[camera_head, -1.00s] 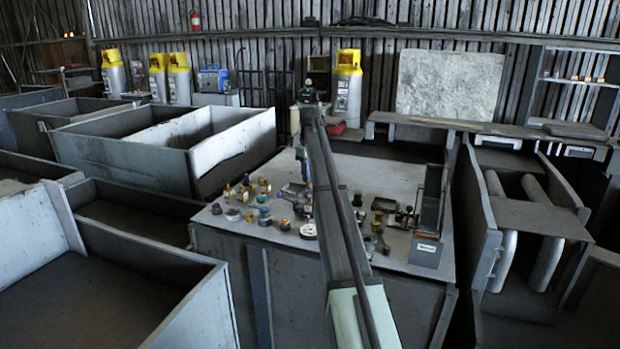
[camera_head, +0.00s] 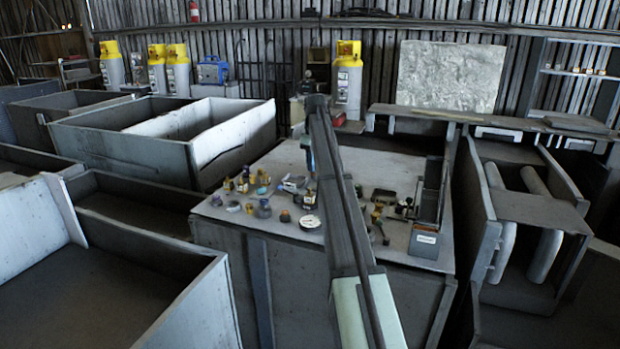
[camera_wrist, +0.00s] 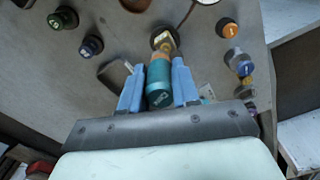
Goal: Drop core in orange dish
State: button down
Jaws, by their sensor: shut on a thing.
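My gripper (camera_wrist: 158,88) has blue fingers and is shut on a teal cylinder (camera_wrist: 159,72) with an orange band, in the middle of the wrist view. I cannot tell whether this is the core. Its far end points at a yellow piece in a dark round holder (camera_wrist: 163,38). An orange-topped round piece (camera_wrist: 228,28) stands to the right of the gripper, apart from it; it seems to be the orange piece in the head view (camera_head: 285,215). I cannot tell whether it is the orange dish. In the head view my arm partly hides the gripper (camera_head: 311,163).
Small parts crowd the grey bench (camera_head: 350,168). Green-marked (camera_wrist: 62,19) and dark round pieces (camera_wrist: 91,45) lie left; a blue-marked one (camera_wrist: 244,68) lies right. A white disc (camera_head: 309,221) is near the front edge. A labelled bin (camera_head: 425,244) stands front right.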

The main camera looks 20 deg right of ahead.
jog(key=shift+n, duration=0.8)
jog(key=shift+s+d+f, duration=2.9)
jog(key=shift+s+f, duration=0.05)
jog(key=shift+f, duration=0.2)
jog(key=shift+f, duration=1.55)
notch_tip(320, 180, up, 8)
dwell(1.3)
dwell(0.4)
